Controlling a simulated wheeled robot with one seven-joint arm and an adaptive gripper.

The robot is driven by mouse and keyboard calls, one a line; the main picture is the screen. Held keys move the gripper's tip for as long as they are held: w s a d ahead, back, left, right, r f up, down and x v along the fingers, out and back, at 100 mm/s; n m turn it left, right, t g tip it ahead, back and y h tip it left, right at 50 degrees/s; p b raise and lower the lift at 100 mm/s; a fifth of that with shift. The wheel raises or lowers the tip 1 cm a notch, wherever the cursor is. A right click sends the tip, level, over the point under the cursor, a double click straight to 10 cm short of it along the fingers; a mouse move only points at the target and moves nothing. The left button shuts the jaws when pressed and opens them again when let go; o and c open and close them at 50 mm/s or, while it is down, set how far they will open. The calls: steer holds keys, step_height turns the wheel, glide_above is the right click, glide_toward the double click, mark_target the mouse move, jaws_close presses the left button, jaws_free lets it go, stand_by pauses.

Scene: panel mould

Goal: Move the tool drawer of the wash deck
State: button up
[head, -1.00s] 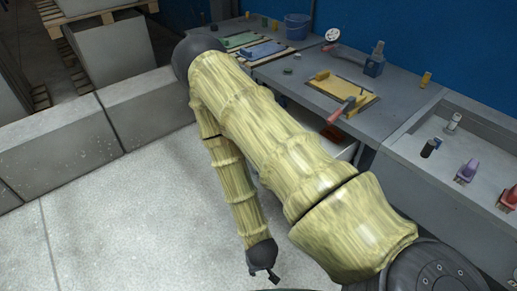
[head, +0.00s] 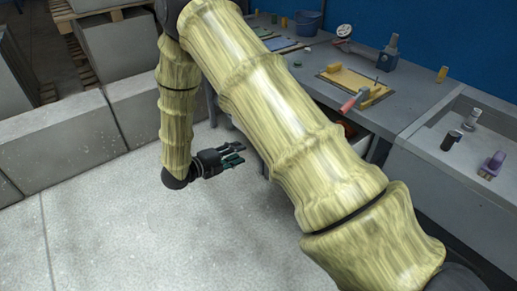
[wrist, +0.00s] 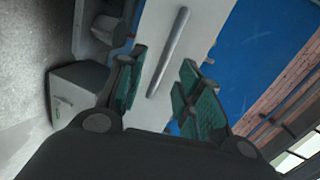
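The tool drawer shows in the wrist view as a pale front panel (wrist: 205,25) with a long grey bar handle (wrist: 169,50). In the head view my arm hides most of the drawer; a small part with something orange in it (head: 348,130) shows under the worktop, so it appears partly open. My gripper (head: 238,154) is open and empty, left of the drawer, with its fingers pointing right. In the wrist view its teal-padded fingers (wrist: 163,72) stand apart on either side of the handle in the picture. The handle looks beyond the fingertips, and I see no contact.
A basin (head: 420,145) lies right. Concrete blocks (head: 60,145) line the left; the floor between is clear.

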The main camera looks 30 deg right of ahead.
steer(key=shift+m+g, duration=0.4)
steer(key=shift+m, duration=0.4)
steer(key=x, duration=0.7)
steer(key=r+x, duration=0.1)
steer(key=x, duration=0.2)
steer(key=shift+d+r, duration=0.1)
steer(key=shift+d, duration=0.2)
jaws_close()
